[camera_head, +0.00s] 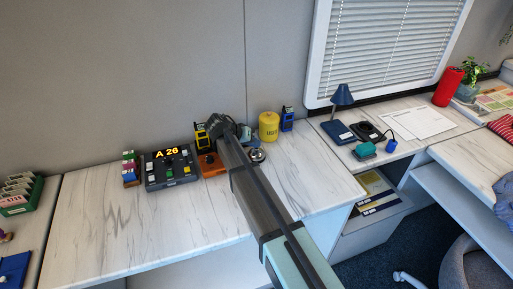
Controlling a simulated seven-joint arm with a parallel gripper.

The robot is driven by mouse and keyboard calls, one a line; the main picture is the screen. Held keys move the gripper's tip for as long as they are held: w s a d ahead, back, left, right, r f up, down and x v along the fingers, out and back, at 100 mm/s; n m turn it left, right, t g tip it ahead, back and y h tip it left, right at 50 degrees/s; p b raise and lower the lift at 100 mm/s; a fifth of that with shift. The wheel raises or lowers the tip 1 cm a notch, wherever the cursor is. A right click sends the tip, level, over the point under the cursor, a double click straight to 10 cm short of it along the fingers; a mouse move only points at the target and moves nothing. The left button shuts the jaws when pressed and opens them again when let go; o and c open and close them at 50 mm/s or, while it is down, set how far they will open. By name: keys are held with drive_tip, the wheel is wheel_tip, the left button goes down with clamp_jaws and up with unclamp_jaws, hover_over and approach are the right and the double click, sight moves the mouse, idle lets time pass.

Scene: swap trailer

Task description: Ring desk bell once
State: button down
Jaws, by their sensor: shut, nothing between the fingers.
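A small silver dome, which looks like the desk bell (257,155), sits on the marble-patterned counter (110,220), just right of my arm. My arm reaches in from the lower right and ends near the back of the counter. My gripper (245,135) is at the arm's far end, small and dark in the picture, slightly above and left of the bell. It is shut and empty. Its fingertips are hard to make out, and I cannot tell whether it touches anything.
A yellow canister (268,126) and a blue device (287,119) stand behind the bell. The counter's front left is clear.

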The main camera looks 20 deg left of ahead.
drive_tip(key=shift+r, duration=0.1)
idle(0.4)
drive_tip(key=shift+r, duration=0.85)
drive_tip(key=shift+r, duration=0.1)
wheel_tip(320, 180, up, 5)
drive_tip(key=shift+f, duration=0.1)
idle(0.4)
idle(0.5)
